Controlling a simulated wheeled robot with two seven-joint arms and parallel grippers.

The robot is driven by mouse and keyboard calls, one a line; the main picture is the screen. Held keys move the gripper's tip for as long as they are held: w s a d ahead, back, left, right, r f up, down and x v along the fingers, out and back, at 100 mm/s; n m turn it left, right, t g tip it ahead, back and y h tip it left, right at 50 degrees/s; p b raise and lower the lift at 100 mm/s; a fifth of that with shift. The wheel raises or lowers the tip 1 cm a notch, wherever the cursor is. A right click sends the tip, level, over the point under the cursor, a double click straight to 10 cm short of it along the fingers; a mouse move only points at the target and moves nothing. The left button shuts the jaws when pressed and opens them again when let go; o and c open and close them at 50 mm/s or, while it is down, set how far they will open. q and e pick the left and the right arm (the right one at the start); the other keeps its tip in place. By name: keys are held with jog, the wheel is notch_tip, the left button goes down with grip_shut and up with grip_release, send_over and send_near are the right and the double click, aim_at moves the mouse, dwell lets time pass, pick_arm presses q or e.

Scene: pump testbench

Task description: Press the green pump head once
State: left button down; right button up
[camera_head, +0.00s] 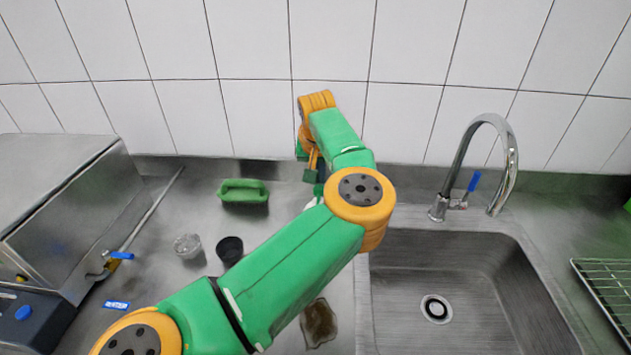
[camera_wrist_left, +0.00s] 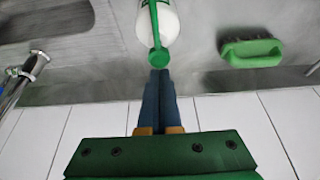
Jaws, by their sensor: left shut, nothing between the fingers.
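The white pump bottle (camera_wrist_left: 166,22) with a green pump head (camera_wrist_left: 159,58) shows at the top middle of the left wrist view. In the head view the bottle is almost wholly hidden behind my left arm. My left gripper (camera_wrist_left: 159,74) is shut and empty, its fingertips together right at the green pump head. I cannot tell whether they touch it. In the head view the left gripper (camera_head: 318,188) points down near the back of the counter, partly hidden by the arm. My right gripper is not in view.
A green-handled brush (camera_head: 243,191) lies left of the gripper. A clear glass (camera_head: 187,246) and a black cup (camera_head: 230,249) stand nearer. A metal machine (camera_head: 70,210) fills the left; the sink (camera_head: 470,285) with its faucet (camera_head: 508,160) is right. The tiled wall (camera_head: 250,110) is close behind.

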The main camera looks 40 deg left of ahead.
pick_arm(q)
jog(key=shift+f+b, duration=1.05)
jog(key=shift+f, duration=0.25)
jog(key=shift+r+p, duration=1.1)
jog(key=shift+r, duration=0.3)
notch_tip(320, 180, up, 6)
jog(key=p, duration=0.4)
jog(key=shift+p, duration=0.4)
